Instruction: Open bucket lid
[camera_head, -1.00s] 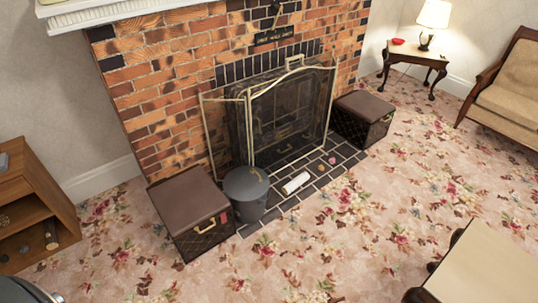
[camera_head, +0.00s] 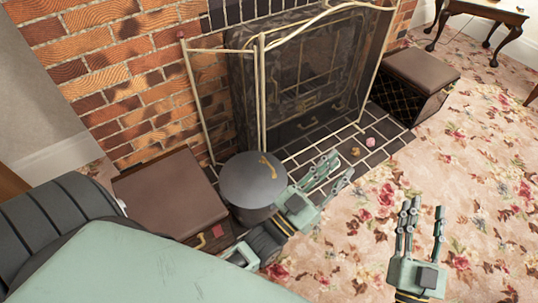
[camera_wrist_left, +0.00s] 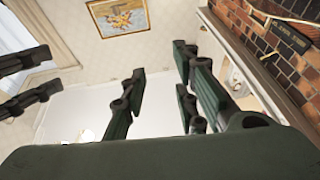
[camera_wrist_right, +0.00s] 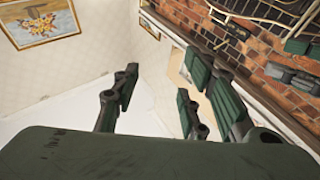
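The dark grey bucket (camera_head: 252,211) stands on the hearth tiles with its flat round lid (camera_head: 250,180) on top. The lid is shut and has a small brass-coloured handle (camera_head: 268,166). My left gripper (camera_head: 332,172) is just right of the bucket, its fingers spread and pointing up to the right, with nothing between them. My right gripper (camera_head: 424,217) is further right over the carpet, open and empty, fingers pointing up. The left wrist view shows spread fingers (camera_wrist_left: 160,85) with no bucket. The right wrist view also shows spread fingers (camera_wrist_right: 155,95).
A brown-topped box (camera_head: 165,190) stands left of the bucket, partly behind my arm. A metal fire screen (camera_head: 262,95) stands behind the bucket. Another box (camera_head: 420,70) is at the right of the hearth. The flowered carpet (camera_head: 480,200) at right is clear.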

